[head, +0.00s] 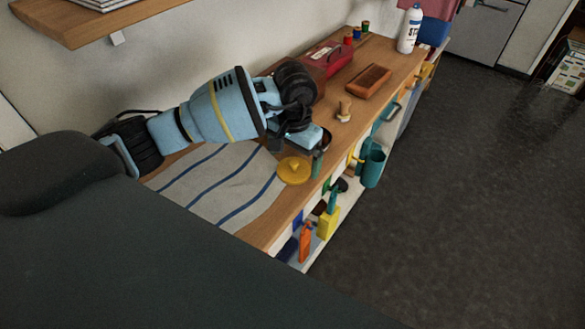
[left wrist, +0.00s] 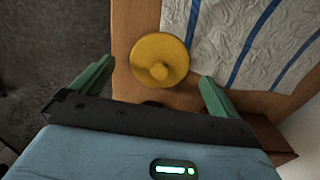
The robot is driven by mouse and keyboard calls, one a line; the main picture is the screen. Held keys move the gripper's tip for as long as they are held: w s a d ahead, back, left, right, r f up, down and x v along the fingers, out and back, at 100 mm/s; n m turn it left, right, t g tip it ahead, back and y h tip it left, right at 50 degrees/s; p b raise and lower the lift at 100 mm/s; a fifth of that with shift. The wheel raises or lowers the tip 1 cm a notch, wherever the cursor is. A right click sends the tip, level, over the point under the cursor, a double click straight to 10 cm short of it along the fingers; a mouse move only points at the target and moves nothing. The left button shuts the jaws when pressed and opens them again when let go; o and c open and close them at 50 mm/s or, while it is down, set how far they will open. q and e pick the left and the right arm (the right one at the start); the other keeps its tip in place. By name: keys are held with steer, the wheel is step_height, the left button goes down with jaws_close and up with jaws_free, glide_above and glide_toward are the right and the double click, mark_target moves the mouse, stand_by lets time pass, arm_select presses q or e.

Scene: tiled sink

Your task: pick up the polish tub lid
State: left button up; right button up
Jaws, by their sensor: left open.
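The polish tub lid (head: 294,170) is a round yellow disc with a small knob on top. It lies flat on the wooden counter at the edge of the striped cloth. In the left wrist view the lid (left wrist: 160,60) shows whole, just ahead of the fingertips and between their lines. My left gripper (head: 312,160) is over the counter right beside the lid, pointing down. Its two green fingers (left wrist: 155,86) are apart with nothing between them. Whether a finger touches the lid cannot be told. My right gripper is out of view.
A white cloth with blue stripes (head: 215,185) lies left of the lid. Hanging items, including a teal mug (head: 373,165), line the front.

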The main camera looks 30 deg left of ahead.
arm_select(q)
steer(key=shift+f, duration=1.15)
steer(key=c, duration=1.1)
steer(key=shift+o, duration=0.2)
steer(key=shift+r, duration=0.2)
